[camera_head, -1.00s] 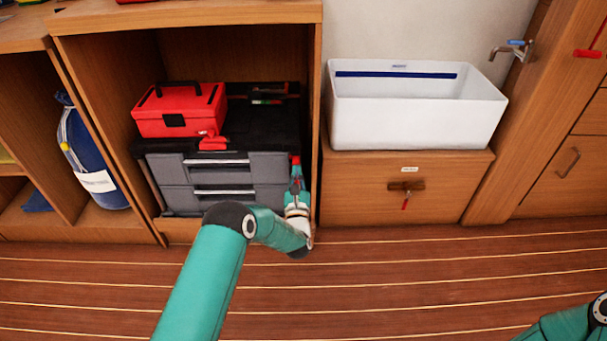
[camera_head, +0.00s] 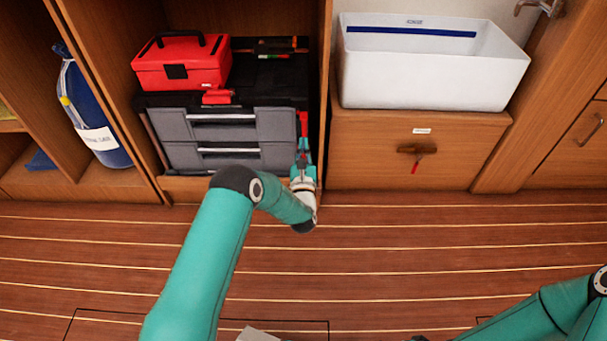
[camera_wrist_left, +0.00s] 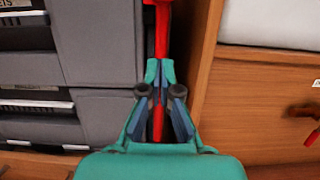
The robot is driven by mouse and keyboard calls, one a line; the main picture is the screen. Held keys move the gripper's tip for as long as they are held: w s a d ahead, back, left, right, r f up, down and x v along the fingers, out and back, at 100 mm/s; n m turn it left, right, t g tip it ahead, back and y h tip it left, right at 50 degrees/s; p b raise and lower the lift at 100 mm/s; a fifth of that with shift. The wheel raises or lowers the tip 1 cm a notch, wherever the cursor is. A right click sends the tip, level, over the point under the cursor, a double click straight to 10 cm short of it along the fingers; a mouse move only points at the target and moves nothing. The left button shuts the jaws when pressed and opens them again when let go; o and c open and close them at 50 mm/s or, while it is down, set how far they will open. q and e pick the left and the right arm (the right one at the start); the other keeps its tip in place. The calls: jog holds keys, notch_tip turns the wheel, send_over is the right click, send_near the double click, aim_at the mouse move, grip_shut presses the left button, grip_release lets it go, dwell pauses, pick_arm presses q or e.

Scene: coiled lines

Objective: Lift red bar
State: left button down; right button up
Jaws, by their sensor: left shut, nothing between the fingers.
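The red bar (camera_head: 304,122) stands upright in the narrow gap between the grey drawer unit and the cabinet's right side wall. In the left wrist view the red bar (camera_wrist_left: 162,28) runs up beyond the fingertips, and red also shows lower down between the finger linkages. My left gripper (camera_head: 303,152) is at the bar's lower part. In the wrist view my left gripper (camera_wrist_left: 160,68) is shut with its tips together, in line with the bar but not holding it. The bar's lower end is hidden by the gripper.
A grey drawer unit (camera_head: 225,128) with a red toolbox (camera_head: 183,64) on top is left of the bar. A white basin (camera_head: 435,73) sits on a wooden cabinet (camera_head: 360,150) to the right. A blue bag (camera_head: 90,115) is far left. The planked floor (camera_head: 400,240) is largely clear.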

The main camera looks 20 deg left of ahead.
pick_arm(q)
jog(key=p+v, duration=0.2)
jog(key=v, duration=0.6)
jog(key=shift+r, duration=0.25)
pick_arm(e)
notch_tip(320, 180, up, 3)
jog(key=shift+r, duration=0.2)
pick_arm(q)
jog(key=shift+s+d, duration=0.1)
pick_arm(e)
jog(key=shift+a, duration=0.1)
